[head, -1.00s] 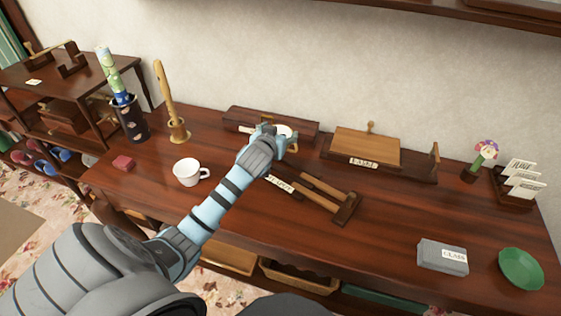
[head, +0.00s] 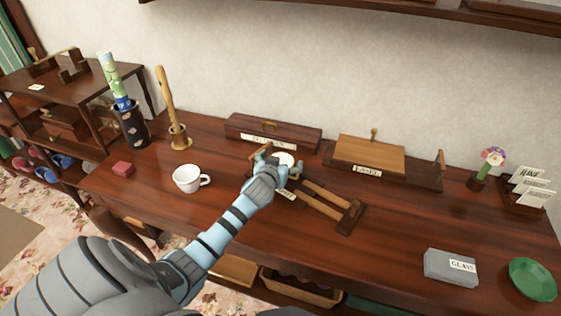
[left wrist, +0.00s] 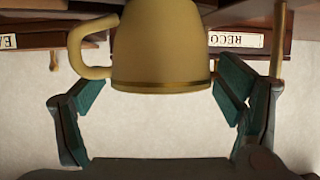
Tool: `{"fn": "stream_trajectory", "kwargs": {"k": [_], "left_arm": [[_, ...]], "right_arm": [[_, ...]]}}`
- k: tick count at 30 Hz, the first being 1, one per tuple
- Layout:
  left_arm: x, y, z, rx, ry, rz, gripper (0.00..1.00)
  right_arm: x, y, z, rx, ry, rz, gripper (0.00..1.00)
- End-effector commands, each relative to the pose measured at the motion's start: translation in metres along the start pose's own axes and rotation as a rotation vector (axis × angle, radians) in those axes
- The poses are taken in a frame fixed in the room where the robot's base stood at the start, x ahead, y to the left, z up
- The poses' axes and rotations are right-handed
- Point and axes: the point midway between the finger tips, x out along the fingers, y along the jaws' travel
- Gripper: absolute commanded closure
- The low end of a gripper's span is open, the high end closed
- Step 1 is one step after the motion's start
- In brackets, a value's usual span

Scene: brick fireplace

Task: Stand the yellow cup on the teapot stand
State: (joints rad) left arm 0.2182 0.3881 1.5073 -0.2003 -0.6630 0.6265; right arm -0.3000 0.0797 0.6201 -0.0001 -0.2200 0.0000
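The yellow cup (left wrist: 165,48) fills the top middle of the left wrist view, its handle on the left; that view is upside down. In the head view the cup (head: 284,159) shows as a pale round opening between the fingers. My left gripper (head: 279,163) has its fingers on either side of the cup and seems shut on it; contact is hard to see. The teapot stand (head: 322,196), two light rails with dark end bars and a label, lies under and right of the gripper. The cup is over its far-left end; whether they touch is hidden. My right gripper is out of view.
Behind are a long dark wooden holder (head: 272,127) and a wooden easel stand (head: 368,154). A grey box (head: 450,266) and a green plate (head: 532,279) lie right. The front middle is clear.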

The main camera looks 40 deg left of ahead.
Motion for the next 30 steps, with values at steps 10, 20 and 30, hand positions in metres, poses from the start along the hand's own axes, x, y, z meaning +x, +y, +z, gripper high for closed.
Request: {"fn": "stream_trajectory", "kwargs": {"k": [10,20,30], "left_arm": [[-0.011,0.000,-0.003,0.001,0.001,0.001,0.14],[-0.088,0.000,-0.004,0.002,0.000,0.001,0.14],[-0.121,-0.001,-0.002,-0.001,0.001,-0.002,0.14]], "right_arm": [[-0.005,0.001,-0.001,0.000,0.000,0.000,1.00],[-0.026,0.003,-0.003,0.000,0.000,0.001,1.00],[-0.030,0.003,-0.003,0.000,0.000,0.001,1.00]]}}
